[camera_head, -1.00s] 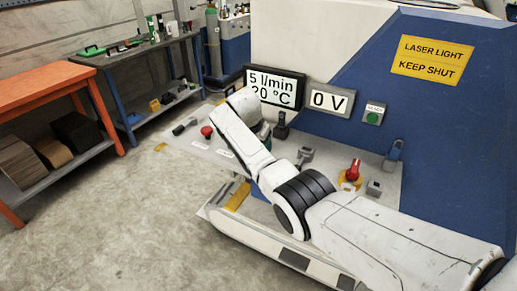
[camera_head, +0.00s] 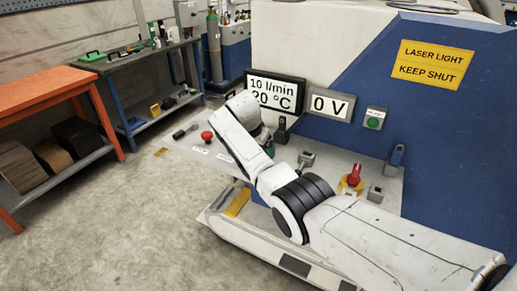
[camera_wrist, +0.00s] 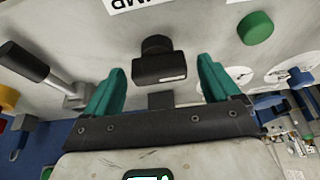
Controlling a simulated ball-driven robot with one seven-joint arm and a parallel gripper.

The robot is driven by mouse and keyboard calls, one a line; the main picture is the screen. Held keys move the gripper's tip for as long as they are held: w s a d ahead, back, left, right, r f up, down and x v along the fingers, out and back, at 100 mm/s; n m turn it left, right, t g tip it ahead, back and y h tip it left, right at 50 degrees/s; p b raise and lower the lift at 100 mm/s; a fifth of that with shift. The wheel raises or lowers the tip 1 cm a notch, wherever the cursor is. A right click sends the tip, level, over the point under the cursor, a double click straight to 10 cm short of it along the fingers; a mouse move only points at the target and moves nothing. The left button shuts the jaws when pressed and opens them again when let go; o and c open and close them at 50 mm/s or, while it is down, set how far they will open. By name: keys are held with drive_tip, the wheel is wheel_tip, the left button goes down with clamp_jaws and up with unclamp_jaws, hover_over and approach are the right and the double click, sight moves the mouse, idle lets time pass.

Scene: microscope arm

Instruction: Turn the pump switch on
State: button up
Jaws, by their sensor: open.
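The pump switch (camera_wrist: 158,62) is a black lever switch on the pale panel. In the wrist view it stands between my two teal fingers, beside a partly cut-off upside-down label ending in "MP". My gripper (camera_wrist: 162,68) is open, with a visible gap on either side of the switch. In the head view a black switch (camera_head: 281,130) shows just right of my wrist, below the display; my fingers are mostly hidden behind my arm there.
A grey lever with a black handle (camera_wrist: 33,68) is left of my fingers; a green button (camera_wrist: 255,28) and gauges (camera_wrist: 284,70) are right. In the head view a red knob (camera_head: 354,174), a red button (camera_head: 207,135) and a 0 V display (camera_head: 329,105) are nearby.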

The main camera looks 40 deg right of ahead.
drive_tip(key=v, duration=1.1)
drive_tip(key=shift+b, duration=0.35)
drive_tip(key=s+a+f+n+t+y, duration=0.1)
drive_tip(key=s+a+f+n, duration=0.35)
drive_tip(key=s+f, duration=0.35)
drive_tip(key=s+a+f+n+t+y, duration=0.1)
drive_tip(key=s+a+f+n, duration=0.2)
drive_tip(key=s+a+f, duration=0.45)
drive_tip(key=s+a+f+n+t+y, duration=0.1)
drive_tip(key=s+a+n, duration=0.2)
drive_tip(key=s, duration=0.6)
drive_tip(key=s+a+f+n+t+y, duration=0.15)
drive_tip(key=s+n, duration=0.25)
drive_tip(key=s, duration=0.5)
drive_tip(key=s+f+g, duration=0.5)
drive_tip(key=s+f, duration=0.1)
drive_tip(key=s, duration=0.4)
drive_tip(key=shift+s+d+m, duration=0.2)
drive_tip(key=shift+s+m, duration=0.1)
drive_tip(key=shift+m, duration=0.05)
